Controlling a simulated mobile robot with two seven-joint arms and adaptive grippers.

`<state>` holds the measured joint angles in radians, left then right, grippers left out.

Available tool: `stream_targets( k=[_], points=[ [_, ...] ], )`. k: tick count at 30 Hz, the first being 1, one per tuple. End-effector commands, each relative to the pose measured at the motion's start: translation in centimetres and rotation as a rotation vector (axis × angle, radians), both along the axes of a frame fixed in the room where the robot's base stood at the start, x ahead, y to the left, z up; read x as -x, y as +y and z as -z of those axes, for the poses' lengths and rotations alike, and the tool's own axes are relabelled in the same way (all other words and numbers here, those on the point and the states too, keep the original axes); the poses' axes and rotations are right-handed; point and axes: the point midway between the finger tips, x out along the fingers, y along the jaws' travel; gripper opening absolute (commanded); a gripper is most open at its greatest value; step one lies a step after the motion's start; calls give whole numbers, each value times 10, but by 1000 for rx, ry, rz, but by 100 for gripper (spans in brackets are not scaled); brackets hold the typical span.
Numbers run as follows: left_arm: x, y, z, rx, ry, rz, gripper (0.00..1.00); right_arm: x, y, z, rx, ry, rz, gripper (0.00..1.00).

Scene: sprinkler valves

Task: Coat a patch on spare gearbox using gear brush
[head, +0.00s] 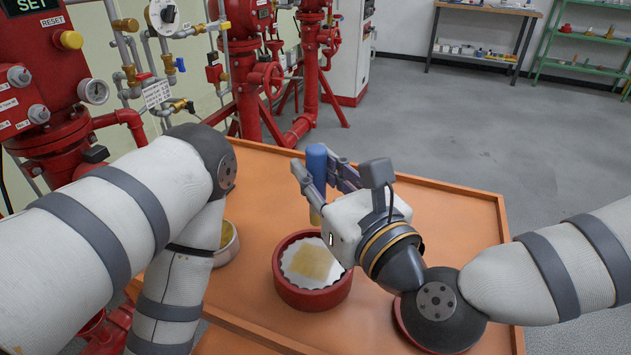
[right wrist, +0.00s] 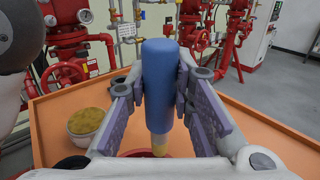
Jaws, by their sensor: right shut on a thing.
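My right gripper (head: 320,175) is shut on the blue handle of the gear brush (head: 316,160), which is held upright with its yellowish end down. The brush also fills the middle of the right wrist view (right wrist: 160,85). The spare gearbox (head: 311,298) appears to be the red round housing on the orange table, with a pale toothed gear face inside. A yellowish square patch (head: 312,263) lies on that face. The brush end is near the housing's back rim; I cannot tell whether it touches. My left gripper is out of view.
A bowl of yellow-brown stuff (right wrist: 86,122) stands on the table (head: 440,200), partly hidden by my left arm in the head view. Another red round thing (head: 402,325) is mostly under my right arm. Red valves and pipes (head: 235,60) stand behind. The table's back right is clear.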

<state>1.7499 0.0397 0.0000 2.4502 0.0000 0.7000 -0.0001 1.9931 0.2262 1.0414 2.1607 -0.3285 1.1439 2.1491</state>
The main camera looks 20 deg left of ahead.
Motion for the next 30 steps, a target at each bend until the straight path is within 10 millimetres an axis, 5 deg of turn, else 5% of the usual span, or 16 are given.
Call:
stream_targets(
  k=[11, 30],
  points=[
    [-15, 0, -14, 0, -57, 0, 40, 3, 2, -35, 0, -7, 1, 0],
    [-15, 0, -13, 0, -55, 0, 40, 3, 2, -35, 0, -1, 1, 0]
  ],
)
